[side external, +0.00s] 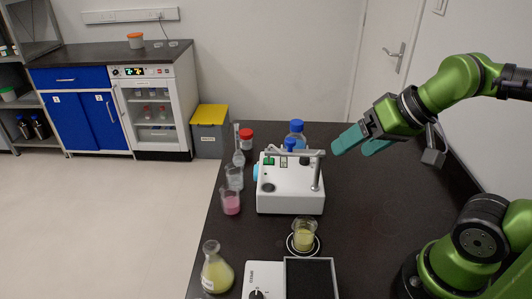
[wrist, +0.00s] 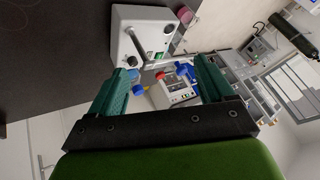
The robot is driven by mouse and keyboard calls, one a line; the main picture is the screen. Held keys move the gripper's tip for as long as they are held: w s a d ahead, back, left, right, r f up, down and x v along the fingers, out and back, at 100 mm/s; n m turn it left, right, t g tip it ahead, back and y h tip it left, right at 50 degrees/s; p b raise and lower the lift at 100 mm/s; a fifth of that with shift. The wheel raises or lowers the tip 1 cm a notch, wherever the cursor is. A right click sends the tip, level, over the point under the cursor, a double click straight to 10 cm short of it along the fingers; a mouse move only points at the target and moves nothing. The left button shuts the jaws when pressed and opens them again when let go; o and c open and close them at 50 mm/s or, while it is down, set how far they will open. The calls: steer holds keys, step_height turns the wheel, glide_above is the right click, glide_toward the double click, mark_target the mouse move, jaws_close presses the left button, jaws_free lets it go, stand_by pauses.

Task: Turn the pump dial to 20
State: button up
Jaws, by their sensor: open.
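A white box-shaped device (side external: 290,196) stands on the dark bench, with a metal post and arm, a green switch, a round black part on top and a light-blue part on its left side. I cannot tell which part is the pump dial, and no number is readable. The device also shows at the top of the wrist view (wrist: 145,35). My gripper (side external: 358,145) is open and empty, in the air to the right of and above the device. In the wrist view its teal fingers (wrist: 165,82) are spread apart, touching nothing.
Blue-capped bottles (side external: 297,133) and a red-lidded jar (side external: 246,139) stand behind the device. A beaker of pink liquid (side external: 232,204) is on its left. A yellow beaker (side external: 304,235), a yellow flask (side external: 216,272) and a knobbed unit (side external: 262,281) are in front.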

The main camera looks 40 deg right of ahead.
steer(key=shift+f, duration=0.1)
steer(key=shift+c, duration=1.2)
steer(key=shift+w+d+f+g, duration=0.2)
steer(key=shift+w+f, duration=0.05)
steer(key=shift+w, duration=0.25)
steer(key=shift+w+d+f+g, duration=0.15)
steer(key=shift+w+f+g, duration=0.1)
steer(key=shift+w, duration=0.2)
steer(key=shift+c, duration=1)
steer(key=n+g+h, duration=0.2)
steer(key=n+g, duration=0.4)
steer(key=n, duration=0.1)
glide_above(305, 160)
steer(key=d, duration=0.2)
steer(key=w+r+n, duration=0.1)
steer(key=n, duration=0.3)
steer(key=shift+g, duration=0.35)
steer(key=f, duration=1.6)
steer(key=shift+a+f, duration=0.15)
steer(key=shift+a, duration=0.25)
steer(key=shift+y, duration=0.3)
jaws_close()
